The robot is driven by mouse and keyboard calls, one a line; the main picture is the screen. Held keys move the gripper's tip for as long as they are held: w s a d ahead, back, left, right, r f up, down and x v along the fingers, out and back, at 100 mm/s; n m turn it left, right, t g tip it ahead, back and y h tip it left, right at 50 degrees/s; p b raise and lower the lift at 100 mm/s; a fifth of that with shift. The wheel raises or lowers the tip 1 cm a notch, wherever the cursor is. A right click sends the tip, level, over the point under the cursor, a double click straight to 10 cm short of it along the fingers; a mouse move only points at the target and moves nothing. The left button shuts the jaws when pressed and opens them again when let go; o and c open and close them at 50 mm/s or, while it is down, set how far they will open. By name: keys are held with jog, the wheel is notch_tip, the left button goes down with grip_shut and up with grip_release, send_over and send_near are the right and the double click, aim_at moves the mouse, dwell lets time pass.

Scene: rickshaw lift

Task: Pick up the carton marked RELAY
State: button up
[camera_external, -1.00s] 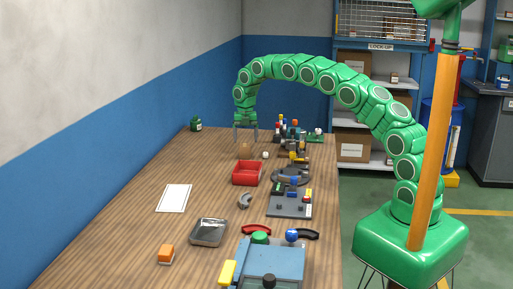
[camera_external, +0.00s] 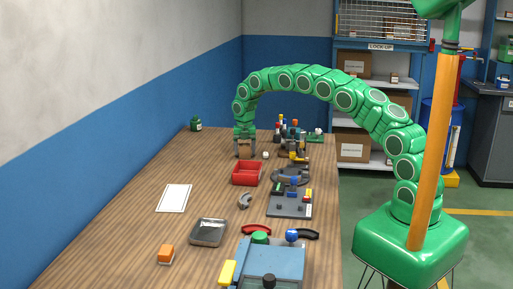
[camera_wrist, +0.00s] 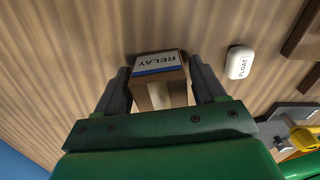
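The carton marked RELAY (camera_wrist: 158,66) is a small brown box with a white and blue label. It stands on the wooden table between the fingers of my gripper (camera_wrist: 160,72). One finger is on each side of it, with narrow gaps still showing, so the gripper looks open. In the external view my gripper (camera_external: 245,155) points straight down at the far part of the table, and the carton (camera_external: 245,147) is mostly hidden between the fingers.
A white item marked FLOAT (camera_wrist: 239,62) lies to the right of the carton. Several tools and a stand of coloured pieces (camera_external: 290,132) are to the right. The table's left side is mostly clear.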

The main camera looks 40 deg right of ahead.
aim_at(248, 145)
jog(key=c, duration=0.8)
jog(key=shift+o, duration=0.2)
jog(key=shift+r, duration=0.15)
jog(key=shift+r, duration=1.45)
jog(key=shift+s+d+r, duration=0.1)
jog(key=shift+s+r, duration=0.4)
jog(key=shift+s, duration=0.05)
jog(key=s+d+r, duration=0.2)
jog(key=s+r, duration=0.6)
jog(key=s, duration=0.4)
jog(key=shift+s+d+r, duration=0.15)
jog(key=shift+s+r, duration=0.2)
jog(key=shift+r, duration=0.05)
